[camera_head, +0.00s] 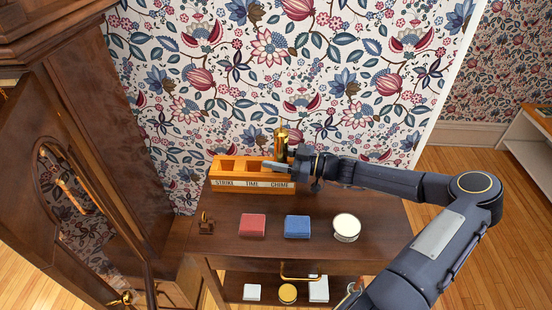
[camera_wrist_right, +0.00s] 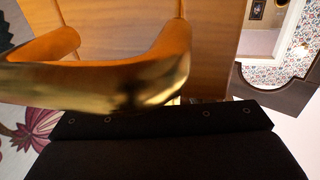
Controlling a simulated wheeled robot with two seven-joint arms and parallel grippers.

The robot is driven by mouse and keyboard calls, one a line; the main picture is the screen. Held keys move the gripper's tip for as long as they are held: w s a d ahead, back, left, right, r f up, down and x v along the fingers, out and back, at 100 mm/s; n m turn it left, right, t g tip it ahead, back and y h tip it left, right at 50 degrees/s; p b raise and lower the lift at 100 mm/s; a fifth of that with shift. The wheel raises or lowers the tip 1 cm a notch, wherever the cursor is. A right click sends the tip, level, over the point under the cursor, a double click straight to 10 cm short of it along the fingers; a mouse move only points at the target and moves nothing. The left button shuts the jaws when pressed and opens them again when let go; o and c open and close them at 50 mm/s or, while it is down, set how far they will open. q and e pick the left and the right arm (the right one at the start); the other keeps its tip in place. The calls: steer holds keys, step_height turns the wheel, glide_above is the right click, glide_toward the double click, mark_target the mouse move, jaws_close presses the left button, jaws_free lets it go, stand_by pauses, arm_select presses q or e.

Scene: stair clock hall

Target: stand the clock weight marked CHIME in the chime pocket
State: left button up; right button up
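The wooden block (camera_head: 222,184) with pockets labelled STRIKE, TIME and CHIME stands at the back of the cart. The STRIKE and TIME pockets look empty. A brass cylinder (camera_head: 281,143) stands upright at the CHIME end; its lower part is hidden behind my right gripper (camera_head: 275,166). One finger lies across its front; the other is hidden. Blurred brass (camera_wrist_right: 110,85) fills the right wrist view close to the gripper, which appears closed on this weight. No marking is readable on it, and I cannot tell whether its base is inside the pocket. My left gripper is out of view.
On the cart top (camera_head: 270,250) lie a small brown object (camera_head: 206,224), a red box (camera_head: 252,225), a blue box (camera_head: 297,226) and a round white tin (camera_head: 346,227). The clock case (camera_head: 110,130) stands close at left. Patterned wallpaper (camera_head: 270,80) is behind.

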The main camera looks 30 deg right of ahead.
steer(key=shift+o, duration=1.1)
steer(key=shift+d+f, duration=0.1)
steer(key=shift+f, duration=0.3)
steer(key=v, duration=0.5)
steer(key=b+v, duration=0.1)
steer(key=v, duration=0.1)
steer(key=shift+s+d+r, duration=0.25)
steer(key=shift+d+r, duration=0.05)
